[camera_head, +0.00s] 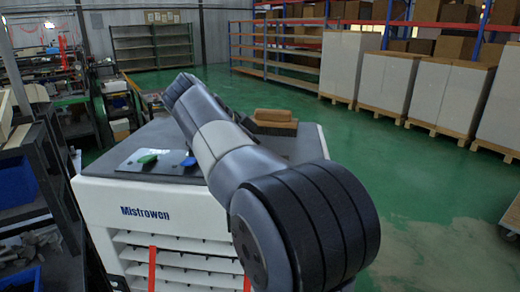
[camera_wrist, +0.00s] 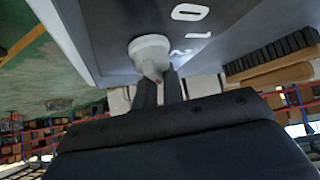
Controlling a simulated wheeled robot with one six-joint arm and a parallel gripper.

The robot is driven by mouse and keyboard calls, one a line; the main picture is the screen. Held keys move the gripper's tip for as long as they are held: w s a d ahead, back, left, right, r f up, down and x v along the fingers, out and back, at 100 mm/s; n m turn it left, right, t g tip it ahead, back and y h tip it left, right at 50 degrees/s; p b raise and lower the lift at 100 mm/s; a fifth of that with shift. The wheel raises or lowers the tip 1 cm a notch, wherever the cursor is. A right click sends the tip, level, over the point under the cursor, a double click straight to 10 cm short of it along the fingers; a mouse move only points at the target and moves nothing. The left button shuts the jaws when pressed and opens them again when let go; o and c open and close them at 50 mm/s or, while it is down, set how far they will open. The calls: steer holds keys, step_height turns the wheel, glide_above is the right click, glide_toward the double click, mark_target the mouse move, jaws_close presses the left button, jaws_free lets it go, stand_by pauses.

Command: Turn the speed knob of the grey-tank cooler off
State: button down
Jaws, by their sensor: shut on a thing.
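The cooler (camera_head: 160,212) is a white cabinet with front louvres, "Mistrowen" lettering and a dark grey top. The speed knob (camera_wrist: 149,48) is off-white, with a round base and a narrow grip bearing a small red mark. It sits on a grey panel (camera_wrist: 110,40) marked 0, 1 and 2 in white. My gripper (camera_wrist: 161,82) is shut on the knob's grip in the wrist view. I cannot tell which number the knob points to. In the head view my arm crosses the cooler top and hides the knob and gripper. No grey tank can be made out.
A plate with a green piece (camera_head: 147,159) and a blue piece (camera_head: 188,162) lies on the cooler top. A wooden-backed brush (camera_head: 275,119) lies beyond my arm. A dark shelf (camera_head: 40,165) stands close at left. Green floor is open behind.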

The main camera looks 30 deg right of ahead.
steer(key=shift+s+a+f+m+g, duration=0.15)
steer(key=shift+f+m+g, duration=0.25)
steer(key=shift+m+g, duration=0.35)
steer(key=shift+p, duration=0.3)
steer(key=c, duration=1.6)
jaws_free()
steer(key=shift+s, duration=0.1)
steer(key=shift+c, duration=0.2)
steer(key=shift+o, duration=0.6)
steer(key=shift+a, duration=0.1)
steer(key=shift+r, duration=0.3)
